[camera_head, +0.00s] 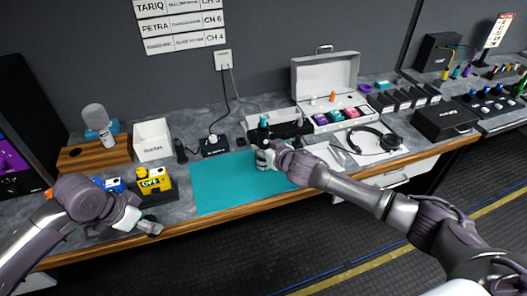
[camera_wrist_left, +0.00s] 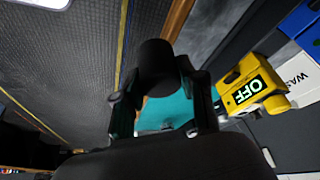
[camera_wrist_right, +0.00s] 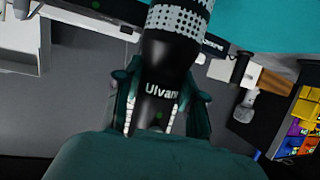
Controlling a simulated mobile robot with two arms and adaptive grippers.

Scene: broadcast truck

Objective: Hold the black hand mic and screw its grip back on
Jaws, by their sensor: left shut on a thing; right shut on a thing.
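My right gripper (camera_head: 268,158) is shut on the black hand mic, above the teal mat (camera_head: 225,190). In the right wrist view the mic's black body (camera_wrist_right: 168,70) carries white lettering, partly cut off, and a silver perforated head (camera_wrist_right: 180,18). The lower body is between the fingers (camera_wrist_right: 160,112). My left gripper (camera_head: 148,226) is at the bench's front edge, left of the mat. In the left wrist view it is shut on a short black cylinder (camera_wrist_left: 157,68), which looks like the grip. The two held parts are well apart. The mic's thread cannot be made out.
A yellow box marked OFF (camera_head: 154,181) stands close behind my left gripper. A white bin (camera_head: 153,140), a wooden stand with a grey mic (camera_head: 100,128), an open case (camera_head: 325,85) and headphones (camera_head: 388,142) line the bench. The mat's left part is bare.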

